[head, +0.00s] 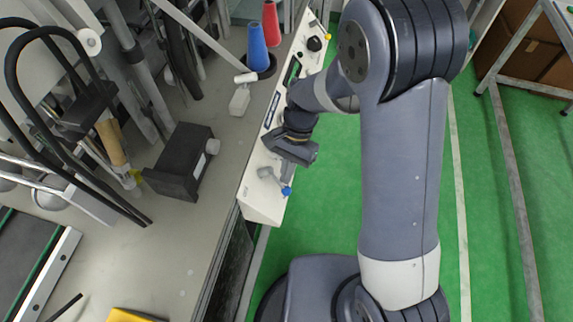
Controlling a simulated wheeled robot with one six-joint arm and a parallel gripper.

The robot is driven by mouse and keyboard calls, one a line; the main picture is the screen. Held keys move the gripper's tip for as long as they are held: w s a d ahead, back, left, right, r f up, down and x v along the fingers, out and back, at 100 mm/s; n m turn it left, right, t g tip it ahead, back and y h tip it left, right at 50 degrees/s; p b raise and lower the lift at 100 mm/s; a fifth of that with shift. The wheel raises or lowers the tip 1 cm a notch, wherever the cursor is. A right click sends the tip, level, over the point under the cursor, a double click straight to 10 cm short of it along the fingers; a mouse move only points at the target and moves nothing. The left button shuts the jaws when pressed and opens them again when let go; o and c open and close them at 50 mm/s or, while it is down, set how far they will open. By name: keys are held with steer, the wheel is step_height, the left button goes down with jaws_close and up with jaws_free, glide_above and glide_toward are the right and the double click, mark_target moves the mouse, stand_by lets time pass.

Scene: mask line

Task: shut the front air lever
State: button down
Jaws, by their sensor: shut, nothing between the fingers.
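A long white control panel (256,200) runs along the edge of the grey bench. A small lever with a blue tip (286,190) sits at its near end, on a grey metal body. Another small part with a yellow tip (327,37) shows at the panel's far end. No readable label tells which one is the front air lever. My gripper (291,152) is shut and empty over the panel, just beyond the blue-tipped lever and apart from it in the picture. The fingertips are small and dark. My gripper and wrist hide part of the panel's middle.
A black knob (314,44) sits on the panel's far part. Blue (257,46) and red (271,22) cones stand behind it. A black block (182,162) and a white bottle-like part (239,100) are on the bench. Green floor (335,210) lies open to the right.

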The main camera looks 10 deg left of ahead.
mark_target(283, 191)
steer(key=s+m+g+y+p, duration=0.1)
steer(key=m+g, duration=0.1)
steer(key=shift+s+d+m+y, duration=0.1)
steer(key=shift+s+m+y, duration=0.05)
steer(key=shift+m+y, duration=0.2)
steer(key=s+m+g+y+p, duration=0.1)
steer(key=m+g+y, duration=0.1)
steer(key=m, duration=0.1)
steer(key=shift+s, duration=0.2)
steer(key=shift+s+a+r+m+g+y+p, duration=0.15)
steer(key=shift+s+m+g+y, duration=0.15)
steer(key=shift+m+y, duration=0.25)
steer(key=shift+s+a+m+g+y+p, duration=0.15)
steer(key=shift+m+g+y, duration=0.15)
steer(key=shift+m+y, duration=0.15)
steer(key=m, duration=0.1)
steer(key=m+y, duration=0.1)
steer(key=s+m+y, duration=0.1)
steer(key=shift+a+r+g+y, duration=0.25)
steer(key=shift+a+r+g, duration=0.05)
steer(key=shift+m+y, duration=0.25)
steer(key=shift+y, duration=0.05)
steer(key=shift+s+a+r, duration=0.1)
steer(key=shift+a+r, duration=0.05)
steer(key=shift+r, duration=0.05)
steer(key=shift+a, duration=0.1)
